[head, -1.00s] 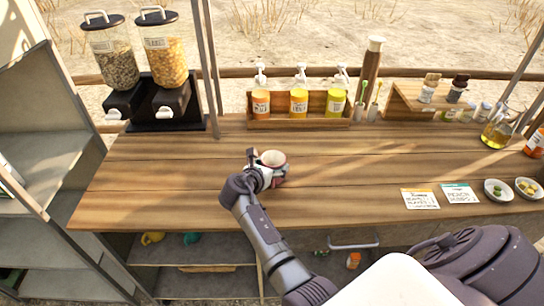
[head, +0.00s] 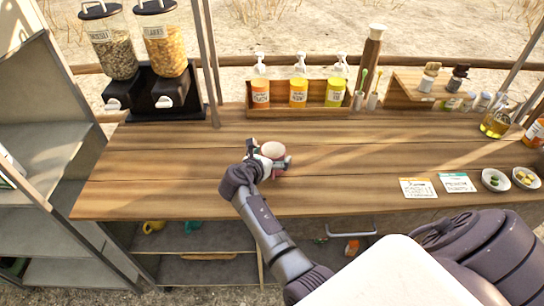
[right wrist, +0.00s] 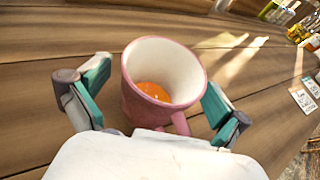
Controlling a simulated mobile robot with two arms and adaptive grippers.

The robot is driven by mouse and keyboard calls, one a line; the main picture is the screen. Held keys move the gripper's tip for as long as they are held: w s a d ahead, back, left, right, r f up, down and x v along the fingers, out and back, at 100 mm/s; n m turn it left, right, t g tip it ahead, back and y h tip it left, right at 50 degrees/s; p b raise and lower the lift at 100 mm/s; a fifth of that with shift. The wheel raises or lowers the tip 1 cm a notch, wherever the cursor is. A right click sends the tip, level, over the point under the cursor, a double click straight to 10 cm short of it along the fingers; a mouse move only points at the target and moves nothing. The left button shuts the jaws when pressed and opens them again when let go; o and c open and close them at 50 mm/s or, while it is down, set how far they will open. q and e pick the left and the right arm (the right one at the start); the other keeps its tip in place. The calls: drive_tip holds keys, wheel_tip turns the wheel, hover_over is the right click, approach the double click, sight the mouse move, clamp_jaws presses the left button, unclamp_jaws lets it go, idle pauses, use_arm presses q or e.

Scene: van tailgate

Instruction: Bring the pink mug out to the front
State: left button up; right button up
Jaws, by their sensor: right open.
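The pink mug (head: 273,151) stands upright on the wooden counter (head: 150,170), left of its middle. In the right wrist view the mug (right wrist: 160,85) has a white inside, orange contents low down, and a handle on the side nearest the wrist. My right gripper (head: 269,157) is open around the mug. In the right wrist view its teal-padded fingers (right wrist: 157,92) stand on either side of the mug, with gaps visible. The arm and gripper hide part of the mug in the head view. My left gripper is not in view.
Two cereal dispensers (head: 165,50) stand back left. A wooden rack (head: 298,108) holds several pump bottles. Cards (head: 418,188) and small bowls (head: 495,180) lie at right. A yellow mug (head: 153,227) and a teal one (head: 192,227) sit below the counter. Counter around the pink mug is clear.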

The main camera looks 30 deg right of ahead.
wheel_tip(320, 180, up, 9)
drive_tip(key=shift+r, duration=0.2)
